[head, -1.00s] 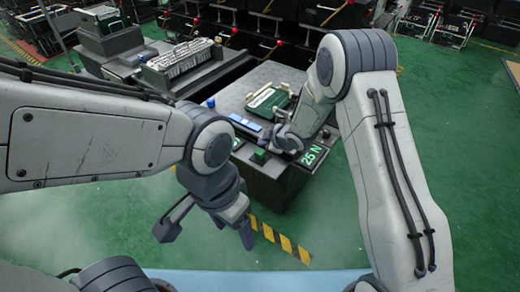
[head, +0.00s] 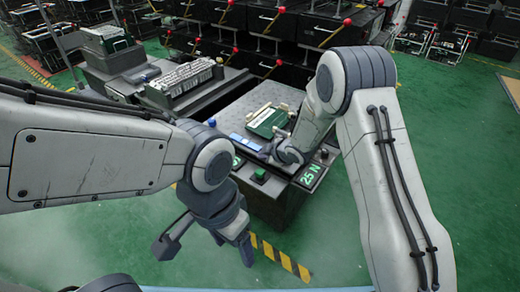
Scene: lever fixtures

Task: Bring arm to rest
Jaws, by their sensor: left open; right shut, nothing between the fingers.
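My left gripper (head: 205,248) hangs open and empty in front of the dark fixture, above the green floor. Its two fingers are spread apart and point down. My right gripper (head: 268,152) is over the front part of the grey fixture top, close to a blue strip (head: 245,142). Its fingers are shut and mostly hidden by its own wrist. I cannot tell whether it touches the surface. The fixture (head: 240,110) carries a green plate (head: 268,121) with a white label, a green button (head: 259,174) and a "25 N" marking (head: 309,175).
A second fixture with a ribbed grey block (head: 184,82) stands at the back left. Dark fixtures with red-knobbed levers (head: 348,22) line the back. A yellow-black stripe (head: 281,258) lies on the floor in front. Open green floor (head: 450,150) is at the right.

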